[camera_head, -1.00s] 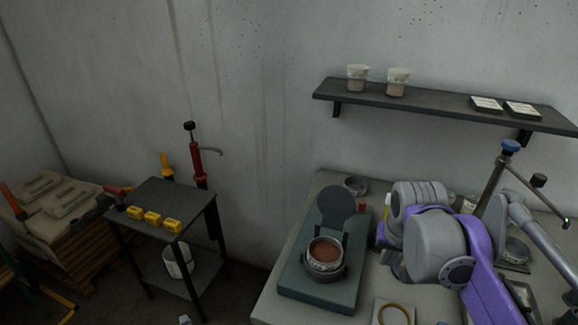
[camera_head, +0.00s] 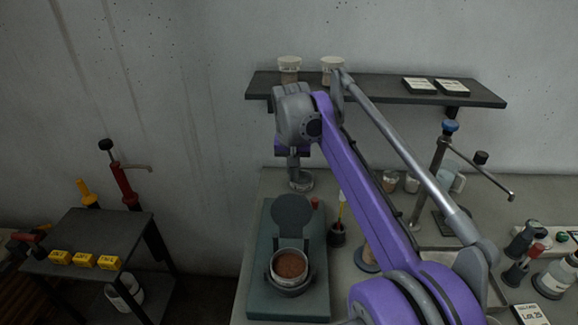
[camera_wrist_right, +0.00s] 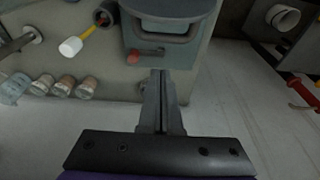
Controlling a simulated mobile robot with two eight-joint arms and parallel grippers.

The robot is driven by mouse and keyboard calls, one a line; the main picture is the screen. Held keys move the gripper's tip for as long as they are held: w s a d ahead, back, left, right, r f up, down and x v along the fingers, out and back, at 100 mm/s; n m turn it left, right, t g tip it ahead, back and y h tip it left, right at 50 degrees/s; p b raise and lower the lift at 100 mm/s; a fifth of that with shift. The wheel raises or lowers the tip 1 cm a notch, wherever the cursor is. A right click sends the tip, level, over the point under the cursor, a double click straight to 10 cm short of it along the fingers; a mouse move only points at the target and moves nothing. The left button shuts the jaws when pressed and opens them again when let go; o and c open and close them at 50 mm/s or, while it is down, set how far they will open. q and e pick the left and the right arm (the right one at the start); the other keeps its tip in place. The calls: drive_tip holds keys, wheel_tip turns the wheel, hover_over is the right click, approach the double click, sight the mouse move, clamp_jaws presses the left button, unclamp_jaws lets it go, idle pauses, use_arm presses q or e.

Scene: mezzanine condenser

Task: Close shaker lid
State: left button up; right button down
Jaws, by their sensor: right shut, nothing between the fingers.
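The shaker stands on the bench with a teal base (camera_head: 258,285). Its round dark lid (camera_head: 292,211) stands upright at the back, open. The cup (camera_head: 291,268) in front of the lid holds brown material. My right gripper (camera_head: 294,168) is shut and empty, pointing down behind the lid and apart from it in the head view. In the right wrist view, its closed fingers (camera_wrist_right: 160,76) point at the back end of the shaker base (camera_wrist_right: 182,60). The lid (camera_wrist_right: 170,8) shows partly at the top edge there. My left gripper is not in view.
A metal dish (camera_head: 301,184) sits behind the shaker, close to the gripper. A red knob (camera_head: 315,202) and a yellow-handled tool (camera_head: 341,208) stand right of the lid. The wall shelf (camera_head: 375,88) with cups is above. Jars and a stand crowd the right.

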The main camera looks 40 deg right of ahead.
sight(292, 207)
drive_tip(key=shift+s+a+f, duration=0.25)
drive_tip(key=shift+f, duration=0.3)
drive_tip(key=shift+s+a+f, duration=0.2)
drive_tip(key=shift+a+f, duration=0.1)
drive_tip(key=shift+f, duration=0.2)
drive_tip(key=shift+s+a+f, duration=0.25)
drive_tip(key=shift+f, duration=0.3)
